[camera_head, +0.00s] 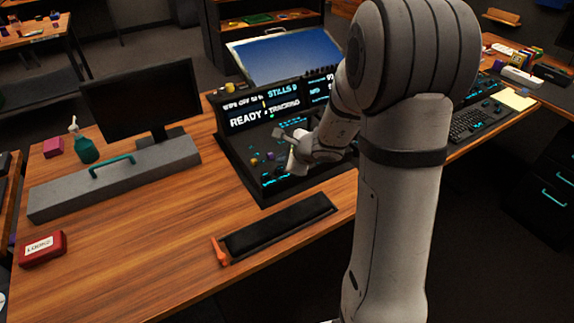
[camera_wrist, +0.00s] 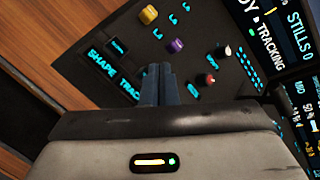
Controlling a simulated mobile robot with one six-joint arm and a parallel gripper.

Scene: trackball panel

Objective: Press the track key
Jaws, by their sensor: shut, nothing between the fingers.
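The dark control panel (camera_head: 236,150) stands on the wooden desk, and my arm reaches over it from the right. In the wrist view my gripper (camera_wrist: 159,70) is shut and empty, its fingertips over the panel. Glowing lettering (camera_wrist: 115,75) reads "SHAPE TRAC", with its end running in behind the fingers. I cannot pick out the track key for certain; the fingers hide the panel beside that lettering. A yellow knob (camera_wrist: 148,14), a purple knob (camera_wrist: 177,46) and a red knob (camera_wrist: 206,79) lie beyond the fingertips. I cannot tell whether the fingers touch the panel.
The panel's display (camera_head: 265,112) shows "READY", "TRACKING" and "STILLS 0". A dark monitor (camera_head: 140,98) and a grey bar with a teal handle (camera_head: 115,178) stand to the left. A black tray (camera_head: 278,226) lies in front of the panel. The front left of the desk is mostly clear.

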